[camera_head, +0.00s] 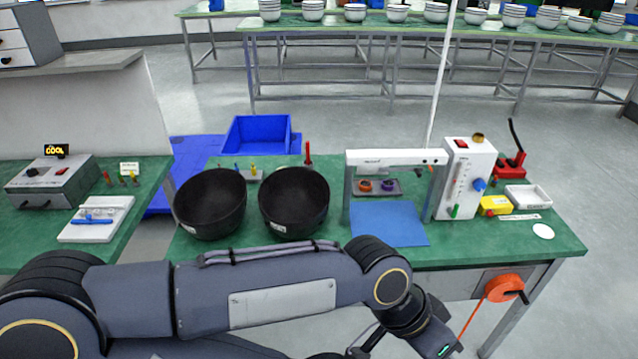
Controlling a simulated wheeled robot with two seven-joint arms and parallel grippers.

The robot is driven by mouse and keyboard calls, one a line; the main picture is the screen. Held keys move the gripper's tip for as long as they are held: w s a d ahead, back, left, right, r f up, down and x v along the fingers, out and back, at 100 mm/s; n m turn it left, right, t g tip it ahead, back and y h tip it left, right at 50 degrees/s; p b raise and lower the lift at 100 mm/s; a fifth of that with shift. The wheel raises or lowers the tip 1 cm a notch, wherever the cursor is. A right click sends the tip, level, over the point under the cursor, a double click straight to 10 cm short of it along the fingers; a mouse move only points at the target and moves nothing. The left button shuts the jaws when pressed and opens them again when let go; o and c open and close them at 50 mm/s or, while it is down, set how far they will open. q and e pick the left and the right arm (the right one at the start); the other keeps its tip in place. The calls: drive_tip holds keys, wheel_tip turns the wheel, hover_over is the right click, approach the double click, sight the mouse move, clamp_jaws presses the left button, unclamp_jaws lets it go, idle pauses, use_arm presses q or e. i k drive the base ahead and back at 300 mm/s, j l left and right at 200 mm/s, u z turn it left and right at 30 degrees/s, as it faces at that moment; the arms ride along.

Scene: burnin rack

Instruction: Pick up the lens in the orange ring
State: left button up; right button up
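The lens in the orange ring (365,185) lies on a small dark grey tray (377,194), under the white frame on the green bench. A lens in a purple ring (388,186) lies just to its right on the same tray. My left arm reaches across the bottom of the view from the left. Its wrist end, toward my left gripper (437,343), hangs low in front of the bench, well below and to the right of the orange ring. The fingertips are not clear there. My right gripper is not in view.
The white frame (395,157) spans the tray, with a blue mat (388,224) in front. Two black bowls (210,203) (293,202) stand to its left. A white control box (465,178) stands to its right, with a yellow block (496,205) and white tray (528,196) beyond.

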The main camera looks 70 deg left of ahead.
sight(365, 185)
drive_tip(key=u, duration=1.95)
